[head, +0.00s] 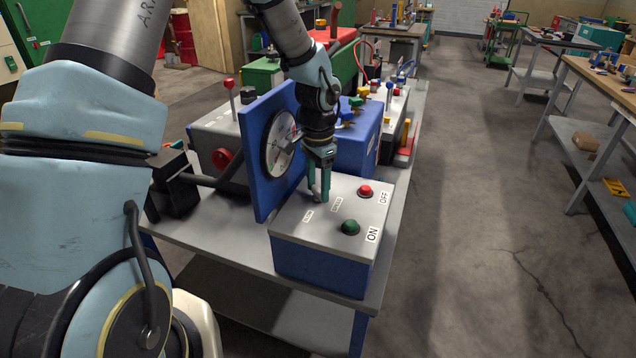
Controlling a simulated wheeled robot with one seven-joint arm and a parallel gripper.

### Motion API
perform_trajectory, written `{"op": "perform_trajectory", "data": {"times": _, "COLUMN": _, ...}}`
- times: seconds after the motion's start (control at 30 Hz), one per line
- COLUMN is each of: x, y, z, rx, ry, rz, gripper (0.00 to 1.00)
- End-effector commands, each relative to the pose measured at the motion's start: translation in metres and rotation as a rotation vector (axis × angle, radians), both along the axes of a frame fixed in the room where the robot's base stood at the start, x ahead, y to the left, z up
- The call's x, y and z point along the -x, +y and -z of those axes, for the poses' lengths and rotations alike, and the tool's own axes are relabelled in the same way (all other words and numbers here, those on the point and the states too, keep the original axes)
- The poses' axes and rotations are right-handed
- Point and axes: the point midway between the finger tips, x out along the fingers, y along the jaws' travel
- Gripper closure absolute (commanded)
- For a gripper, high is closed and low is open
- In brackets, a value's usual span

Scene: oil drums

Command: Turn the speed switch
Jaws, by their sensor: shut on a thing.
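My gripper (319,188) points down at the top of a blue control box (318,264) with a grey top. Its fingers are shut on the small speed switch (318,196), which is mostly hidden between them. Small white labels (308,216) lie beside the switch. A red button (365,191) by the OFF label and a green button (350,227) by the ON label sit to the right on the same top. A round dial (279,150) on an upright blue panel (262,195) stands just left of the gripper.
The box stands on a grey metal table (218,244). A grey box with a red lever (230,98) is behind the panel. Blue equipment with coloured valves (357,145) stands behind the gripper. The floor (468,230) to the right is clear; a wooden workbench (605,90) stands beyond.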

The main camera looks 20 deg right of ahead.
Motion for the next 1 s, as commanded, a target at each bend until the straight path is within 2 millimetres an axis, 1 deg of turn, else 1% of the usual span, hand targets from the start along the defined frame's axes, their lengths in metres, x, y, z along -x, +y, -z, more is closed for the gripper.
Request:
{"op": "perform_trajectory", "data": {"times": 0.2, "x": -0.0006, "y": -0.0005, "z": -0.0014, "rx": 0.002, "ry": -0.001, "rz": 0.120, "gripper": 0.99}}
{"op": "perform_trajectory", "data": {"times": 0.4, "x": -0.0006, "y": -0.0009, "z": -0.0012, "rx": 0.003, "ry": -0.002, "rz": 0.181, "gripper": 0.99}}
{"op": "perform_trajectory", "data": {"times": 0.93, "x": -0.0006, "y": -0.0012, "z": -0.0009, "rx": 0.003, "ry": -0.003, "rz": 0.205, "gripper": 0.99}}
{"op": "perform_trajectory", "data": {"times": 0.97, "x": -0.0006, "y": -0.0012, "z": -0.0009, "rx": 0.003, "ry": -0.003, "rz": 0.205, "gripper": 0.43}}
{"op": "perform_trajectory", "data": {"times": 1.0, "x": -0.0006, "y": -0.0012, "z": -0.0009, "rx": 0.003, "ry": -0.003, "rz": 0.205, "gripper": 0.38}}
